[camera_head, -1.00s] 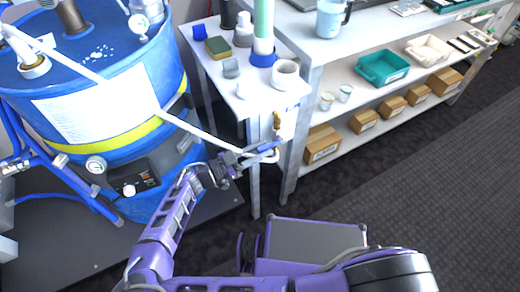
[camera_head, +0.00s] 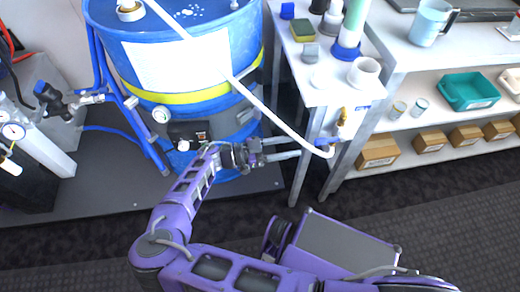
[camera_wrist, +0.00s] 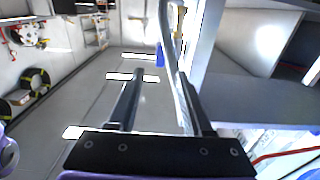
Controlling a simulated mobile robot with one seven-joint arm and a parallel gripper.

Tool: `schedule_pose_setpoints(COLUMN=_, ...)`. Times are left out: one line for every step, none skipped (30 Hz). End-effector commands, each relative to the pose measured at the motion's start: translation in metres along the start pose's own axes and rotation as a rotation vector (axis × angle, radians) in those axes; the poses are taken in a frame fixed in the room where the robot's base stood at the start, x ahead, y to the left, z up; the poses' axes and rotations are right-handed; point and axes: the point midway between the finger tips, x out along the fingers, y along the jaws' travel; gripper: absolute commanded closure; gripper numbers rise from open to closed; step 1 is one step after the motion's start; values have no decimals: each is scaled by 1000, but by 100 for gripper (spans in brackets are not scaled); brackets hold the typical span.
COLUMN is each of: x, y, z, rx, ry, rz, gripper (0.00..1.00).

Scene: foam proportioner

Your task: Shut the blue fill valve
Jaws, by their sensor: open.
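The blue fill valve handle (camera_head: 324,142) is a small blue piece at the lower end of the white hose, beside a brass fitting (camera_head: 343,117) below the side table's front edge. It also shows in the wrist view as a small blue shape (camera_wrist: 160,56), straight ahead beyond the fingertips. My gripper (camera_head: 298,147) is open and empty, its two fingers pointing right toward the handle, with a small gap in the head view. In the wrist view my gripper (camera_wrist: 160,82) has its fingers spread, with the handle between their lines. I cannot tell the valve's exact setting.
A white hose (camera_head: 275,116) runs from the blue drum (camera_head: 190,75) down to the valve, close above my gripper. The side table (camera_head: 312,92) and shelf unit (camera_head: 400,137) stand at the right. Gauges and fittings (camera_head: 15,130) are at far left.

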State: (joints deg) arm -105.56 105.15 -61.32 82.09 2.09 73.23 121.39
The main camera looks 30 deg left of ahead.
Motion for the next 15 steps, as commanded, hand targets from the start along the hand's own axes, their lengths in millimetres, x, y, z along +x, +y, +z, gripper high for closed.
schedule_pose_setpoints(x=-14, y=-1, z=0, rx=-1, ry=-3, rz=-4, gripper=50)
schedule_pose_setpoints(x=-21, y=-1, z=1, rx=-1, ry=-3, rz=-4, gripper=50)
schedule_pose_setpoints(x=-30, y=-1, z=0, rx=-1, ry=-3, rz=-4, gripper=50)
schedule_pose_setpoints(x=-37, y=-1, z=0, rx=0, ry=-2, rz=-3, gripper=50)
schedule_pose_setpoints(x=-43, y=-1, z=1, rx=0, ry=-3, rz=-3, gripper=50)
schedule_pose_setpoints(x=-51, y=-1, z=1, rx=0, ry=-3, rz=-3, gripper=50)
schedule_pose_setpoints(x=-57, y=-1, z=1, rx=0, ry=-2, rz=-2, gripper=50)
schedule_pose_setpoints(x=-62, y=0, z=0, rx=0, ry=-3, rz=-2, gripper=50)
schedule_pose_setpoints(x=-68, y=0, z=1, rx=0, ry=-2, rz=-1, gripper=50)
schedule_pose_setpoints(x=-72, y=-1, z=1, rx=0, ry=-2, rz=-1, gripper=50)
schedule_pose_setpoints(x=-75, y=-1, z=1, rx=0, ry=-2, rz=-1, gripper=50)
schedule_pose_setpoints(x=-79, y=0, z=0, rx=0, ry=-1, rz=0, gripper=50)
schedule_pose_setpoints(x=-82, y=0, z=0, rx=0, ry=-1, rz=-1, gripper=50)
schedule_pose_setpoints(x=-84, y=0, z=0, rx=0, ry=-1, rz=-1, gripper=50)
schedule_pose_setpoints(x=-85, y=0, z=0, rx=0, ry=0, rz=0, gripper=50)
